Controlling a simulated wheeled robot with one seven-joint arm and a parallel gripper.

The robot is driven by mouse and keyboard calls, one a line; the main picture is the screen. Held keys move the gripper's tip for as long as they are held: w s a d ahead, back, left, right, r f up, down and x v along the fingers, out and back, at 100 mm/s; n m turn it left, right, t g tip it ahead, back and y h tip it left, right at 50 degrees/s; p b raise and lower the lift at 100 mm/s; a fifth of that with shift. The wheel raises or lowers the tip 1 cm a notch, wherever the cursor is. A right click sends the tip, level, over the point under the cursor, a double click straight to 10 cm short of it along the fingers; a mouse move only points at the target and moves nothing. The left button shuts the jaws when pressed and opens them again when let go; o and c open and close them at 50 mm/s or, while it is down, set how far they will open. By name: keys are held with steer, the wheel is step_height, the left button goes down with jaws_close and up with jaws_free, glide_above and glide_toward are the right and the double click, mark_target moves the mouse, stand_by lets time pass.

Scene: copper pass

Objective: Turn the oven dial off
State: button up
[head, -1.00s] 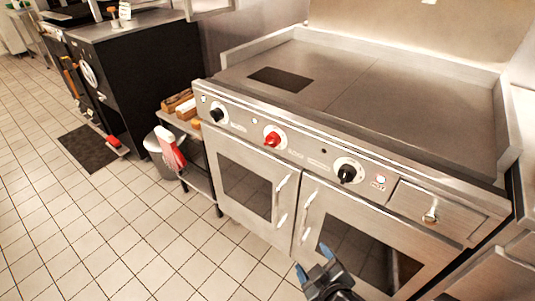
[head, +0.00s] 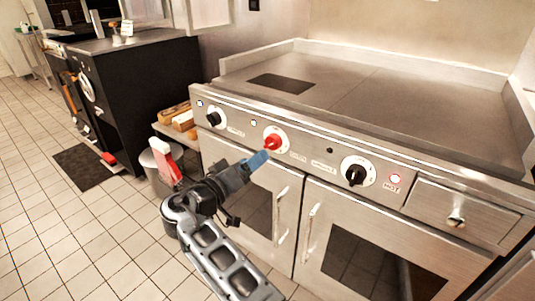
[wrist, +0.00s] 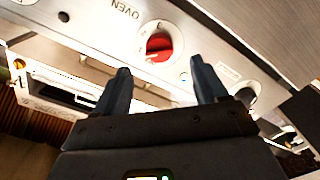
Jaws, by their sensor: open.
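The red dial (head: 272,142) sits on a round white plate on the steel range's front panel, between two black knobs. In the wrist view the red dial (wrist: 158,46) shows beyond and between my fingertips, and the word OVEN is printed on the panel near it. My gripper (head: 257,161) is open and empty, its blue fingertips just in front of and slightly below the dial in the head view. The gap between fingers and dial is small; I cannot tell whether they touch. In the wrist view my gripper (wrist: 160,68) has its two fingers spread apart.
A left black knob (head: 215,118) and a right black knob (head: 355,174) flank the red dial. Oven doors with upright handles (head: 281,215) lie below. The flat griddle top (head: 400,95) is above. A bin (head: 160,170) and small shelf stand left; the tiled floor there is open.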

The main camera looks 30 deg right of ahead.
mark_target(269, 146)
steer(key=shift+x, duration=3.8)
steer(key=shift+w+r, duration=0.1)
steer(key=shift+r, duration=0.05)
steer(key=c, duration=1)
